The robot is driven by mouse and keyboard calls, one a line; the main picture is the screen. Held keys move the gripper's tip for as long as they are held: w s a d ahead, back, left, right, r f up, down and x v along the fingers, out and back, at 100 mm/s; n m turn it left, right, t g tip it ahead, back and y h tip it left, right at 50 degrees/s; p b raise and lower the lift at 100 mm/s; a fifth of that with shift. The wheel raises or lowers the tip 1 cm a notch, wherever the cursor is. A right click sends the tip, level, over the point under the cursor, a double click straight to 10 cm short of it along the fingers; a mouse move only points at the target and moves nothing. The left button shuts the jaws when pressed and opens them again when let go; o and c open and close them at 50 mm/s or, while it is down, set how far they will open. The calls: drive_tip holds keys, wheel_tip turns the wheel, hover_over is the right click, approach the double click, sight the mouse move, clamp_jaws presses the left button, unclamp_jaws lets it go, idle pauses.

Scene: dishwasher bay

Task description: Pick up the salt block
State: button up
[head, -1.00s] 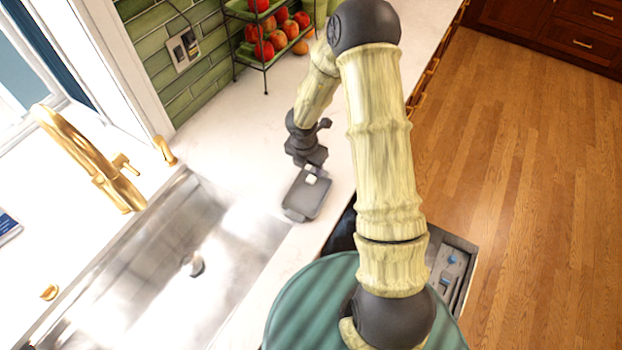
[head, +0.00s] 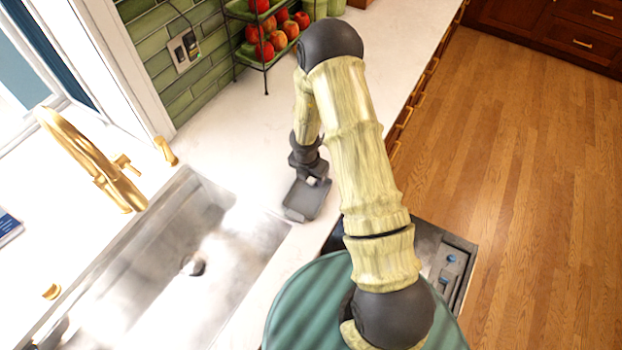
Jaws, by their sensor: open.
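My gripper (head: 312,176) is over the far end of the tray, right at the block. It is open. The fingers partly cover the block, and I cannot tell whether they touch it.
A steel sink (head: 170,270) with a gold faucet (head: 95,160) lies left of the tray. A tiered rack (head: 262,60) of red fruit stands at the back by the green tiled wall. An open dishwasher (head: 450,262) is at the right. The counter behind the tray is clear.

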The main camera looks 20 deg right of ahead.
sight(311, 179)
idle(0.4)
drive_tip(key=c, duration=1.1)
drive_tip(key=shift+o, duration=0.2)
drive_tip(key=shift+r, duration=0.1)
wheel_tip(311, 179, up, 18)
